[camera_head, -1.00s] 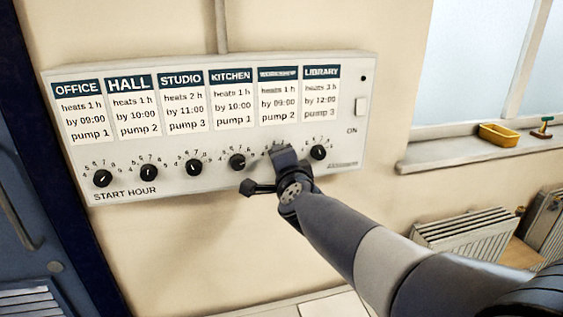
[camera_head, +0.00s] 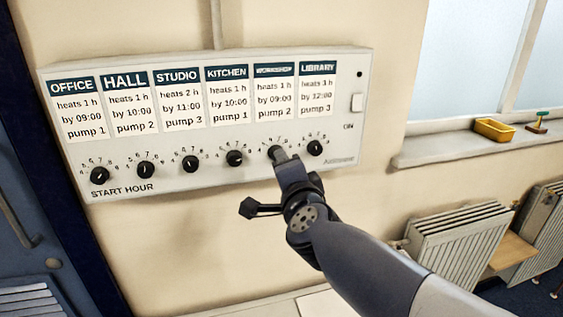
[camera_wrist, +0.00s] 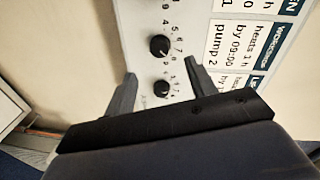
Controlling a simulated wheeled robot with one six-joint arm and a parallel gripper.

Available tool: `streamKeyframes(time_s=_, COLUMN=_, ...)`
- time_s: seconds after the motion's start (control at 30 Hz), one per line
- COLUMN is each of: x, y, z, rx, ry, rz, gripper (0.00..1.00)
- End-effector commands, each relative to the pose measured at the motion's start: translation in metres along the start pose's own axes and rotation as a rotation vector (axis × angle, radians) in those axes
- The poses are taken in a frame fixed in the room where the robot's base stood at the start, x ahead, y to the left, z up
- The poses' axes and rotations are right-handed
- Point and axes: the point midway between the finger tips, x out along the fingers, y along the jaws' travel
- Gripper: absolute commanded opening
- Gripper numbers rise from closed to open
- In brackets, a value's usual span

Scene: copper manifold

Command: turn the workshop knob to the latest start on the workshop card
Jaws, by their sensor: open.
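The workshop card (camera_head: 275,95) on the wall panel reads heats 1 h, by 09:00, pump 2. It also shows sideways in the wrist view (camera_wrist: 230,48). The workshop knob (camera_wrist: 160,45) is round and black, with hour numbers around it; I cannot read its pointer surely. In the head view, my gripper (camera_head: 283,156) is in front of this knob and hides most of it. In the wrist view, my gripper (camera_wrist: 157,80) is open, its fingers apart. The library knob (camera_wrist: 163,88) appears between them, and the workshop knob lies just above their tips. No contact shows.
The panel (camera_head: 200,188) carries several other cards and knobs in a row, with the kitchen knob (camera_head: 234,158) to the left. A window sill (camera_head: 450,148) with a yellow tray (camera_head: 494,130) and radiators (camera_head: 460,238) are at the right.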

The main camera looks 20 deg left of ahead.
Motion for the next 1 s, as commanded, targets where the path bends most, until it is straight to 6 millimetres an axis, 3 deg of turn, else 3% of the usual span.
streamKeyframes(time_s=0.2, x=-0.022, y=-0.001, z=0.000, rx=0.000, ry=-0.001, rz=0.000, gripper=0.53)
streamKeyframes(time_s=0.63, x=-0.025, y=0.000, z=0.000, rx=0.000, ry=-0.001, rz=0.001, gripper=0.53)
streamKeyframes(time_s=0.77, x=-0.019, y=0.001, z=0.000, rx=-0.001, ry=0.000, rz=0.001, gripper=0.53)
streamKeyframes(time_s=1.0, x=0.014, y=0.002, z=0.001, rx=-0.002, ry=0.000, rz=0.002, gripper=0.53)
